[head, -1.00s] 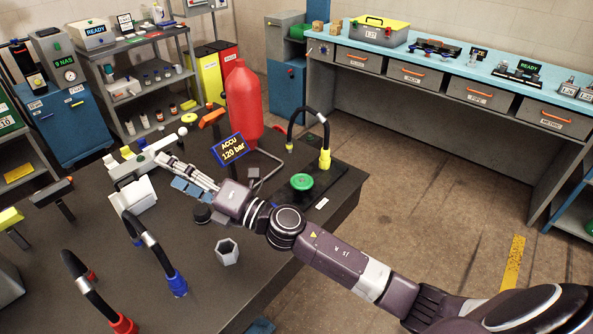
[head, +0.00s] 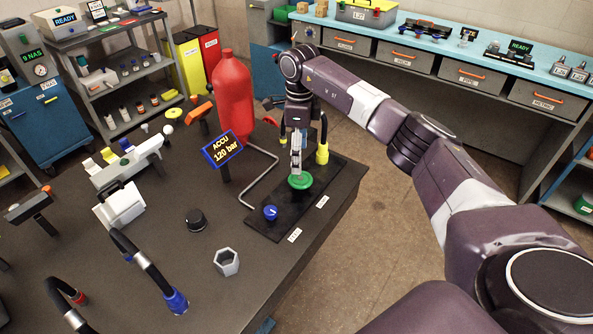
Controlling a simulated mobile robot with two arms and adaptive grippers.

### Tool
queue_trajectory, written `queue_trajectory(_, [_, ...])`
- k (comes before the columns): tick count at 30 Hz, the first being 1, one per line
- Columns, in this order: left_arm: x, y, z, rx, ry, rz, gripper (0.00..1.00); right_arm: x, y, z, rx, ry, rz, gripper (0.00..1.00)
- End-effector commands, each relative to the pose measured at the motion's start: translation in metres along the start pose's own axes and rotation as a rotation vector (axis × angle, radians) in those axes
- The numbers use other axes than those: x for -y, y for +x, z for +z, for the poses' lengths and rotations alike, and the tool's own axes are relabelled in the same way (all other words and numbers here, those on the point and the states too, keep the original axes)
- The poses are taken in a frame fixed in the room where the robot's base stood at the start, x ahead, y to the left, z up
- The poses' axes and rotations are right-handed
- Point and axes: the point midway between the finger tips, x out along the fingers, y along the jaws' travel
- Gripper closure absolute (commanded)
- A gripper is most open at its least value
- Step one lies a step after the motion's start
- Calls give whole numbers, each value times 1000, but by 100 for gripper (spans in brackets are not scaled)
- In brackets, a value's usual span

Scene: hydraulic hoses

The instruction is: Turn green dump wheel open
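The green dump wheel (head: 300,181) sits on a dark plate (head: 317,211) at the right end of the dark table. My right gripper (head: 296,172) points down from above, with its fingertips at the back of the wheel's top. Whether the fingers touch the wheel, and how far apart they are, is too small to tell. A blue knob (head: 270,212) stands on the same plate, left of and nearer than the wheel. My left gripper is out of view. A sign (head: 222,150) reads "ACCU 120 bar".
A red accumulator bottle (head: 233,95) stands behind the sign. A yellow hose end (head: 323,152) rises just behind the wheel, its hose partly hidden by my arm. A bent grey pipe (head: 262,180) runs left of the plate. A black cap (head: 196,220) and a hex nut (head: 227,262) lie nearer.

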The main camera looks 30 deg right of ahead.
Motion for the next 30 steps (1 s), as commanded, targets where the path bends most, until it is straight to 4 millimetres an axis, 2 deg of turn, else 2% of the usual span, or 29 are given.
queue_trajectory(15, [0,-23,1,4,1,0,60,-1,69,0,-2,1,3,30])
queue_trajectory(26, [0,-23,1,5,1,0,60,-1,76,1,0,-1,1,30])
queue_trajectory(30, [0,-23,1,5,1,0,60,-1,76,1,0,-1,1,45])
